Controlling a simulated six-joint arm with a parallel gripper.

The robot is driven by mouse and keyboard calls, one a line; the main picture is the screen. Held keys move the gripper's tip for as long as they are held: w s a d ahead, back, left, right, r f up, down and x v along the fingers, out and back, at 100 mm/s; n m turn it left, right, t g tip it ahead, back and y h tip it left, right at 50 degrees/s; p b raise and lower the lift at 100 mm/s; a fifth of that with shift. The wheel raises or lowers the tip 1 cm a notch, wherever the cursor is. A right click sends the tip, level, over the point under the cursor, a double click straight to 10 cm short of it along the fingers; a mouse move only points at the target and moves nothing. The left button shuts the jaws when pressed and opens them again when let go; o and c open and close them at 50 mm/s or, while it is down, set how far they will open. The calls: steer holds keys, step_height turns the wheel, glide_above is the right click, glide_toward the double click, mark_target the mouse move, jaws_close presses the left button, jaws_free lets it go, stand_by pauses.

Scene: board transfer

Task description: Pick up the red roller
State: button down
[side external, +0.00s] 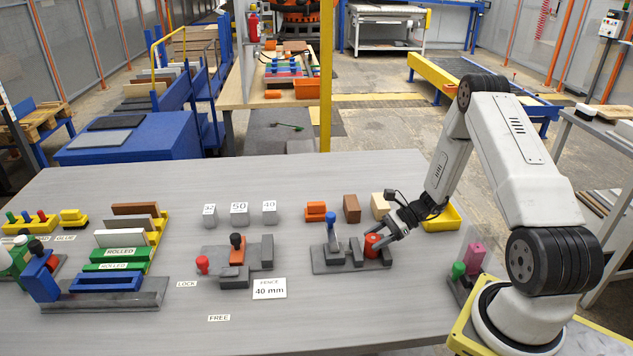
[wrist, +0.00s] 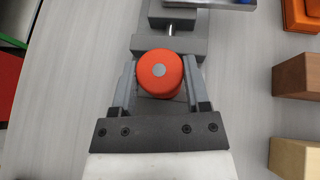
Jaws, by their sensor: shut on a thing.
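The red roller (wrist: 159,72) is a short upright cylinder with a grey centre on its top face. In the wrist view it sits between the two fingers of my gripper (wrist: 158,88), which is shut on it. In the side view the red roller (side external: 373,243) is at the right end of a dark grey fixture (side external: 335,268), with my gripper (side external: 384,240) coming in from the right. It appears to be at the fixture still; I cannot tell whether it is lifted clear of it.
A blue-handled clamp (side external: 333,228) stands on the same fixture. An orange block (side external: 316,211), a brown block (side external: 351,208) and a tan block (side external: 379,205) stand behind. A yellow tray (side external: 441,219) is behind my gripper.

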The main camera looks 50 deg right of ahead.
steer(key=shift+r, duration=0.15)
steer(key=shift+r, duration=0.85)
steer(key=s+a+r, duration=0.5)
steer(key=s+r, duration=0.6)
steer(key=s, duration=0.2)
steer(key=shift+a, duration=0.15)
steer(key=shift+w, duration=0.1)
